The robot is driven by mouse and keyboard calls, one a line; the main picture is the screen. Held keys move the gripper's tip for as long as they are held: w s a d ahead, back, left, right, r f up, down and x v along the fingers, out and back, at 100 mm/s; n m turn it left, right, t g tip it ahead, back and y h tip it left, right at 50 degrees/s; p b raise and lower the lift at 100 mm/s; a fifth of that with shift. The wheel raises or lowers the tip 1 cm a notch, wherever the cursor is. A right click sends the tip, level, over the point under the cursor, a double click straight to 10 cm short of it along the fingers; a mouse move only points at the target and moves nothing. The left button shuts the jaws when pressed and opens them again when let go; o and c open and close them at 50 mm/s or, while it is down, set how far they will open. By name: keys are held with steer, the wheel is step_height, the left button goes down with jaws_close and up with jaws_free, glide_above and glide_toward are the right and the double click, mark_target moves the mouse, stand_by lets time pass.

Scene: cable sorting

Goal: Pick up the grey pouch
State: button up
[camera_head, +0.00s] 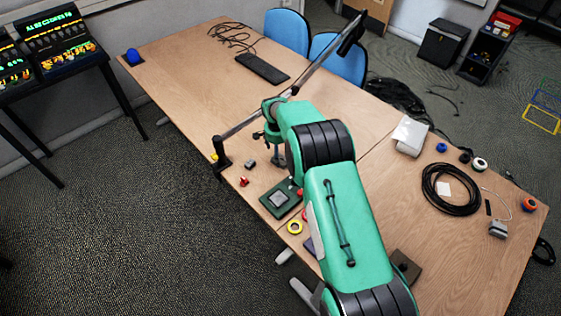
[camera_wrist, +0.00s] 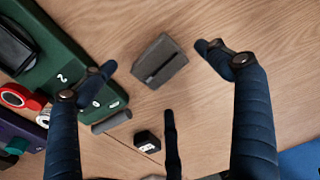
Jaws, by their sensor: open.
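The grey pouch (camera_wrist: 159,61) is a small, boxy grey item with a dark slit, lying on the wooden table in the wrist view. In the head view, a small grey item (camera_head: 250,164) near the table's front edge appears to be the same pouch. I see no contact; the height of the fingertips above the table is hard to tell.
A green device (camera_wrist: 62,72) lies close beside the pouch, with a red ring (camera_wrist: 15,95) by it. A grey cylinder (camera_wrist: 111,122) and a black cube (camera_wrist: 147,141) are nearby. In the head view a long metal boom (camera_head: 325,58) rises over the table. Two blue chairs (camera_head: 287,30) stand behind.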

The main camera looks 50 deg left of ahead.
mark_target(280, 158)
steer(key=shift+w+f, duration=0.2)
steer(key=shift+f, duration=2.3)
steer(key=shift+c, duration=0.3)
steer(key=c, duration=1.4)
steer(key=shift+r, duration=5)
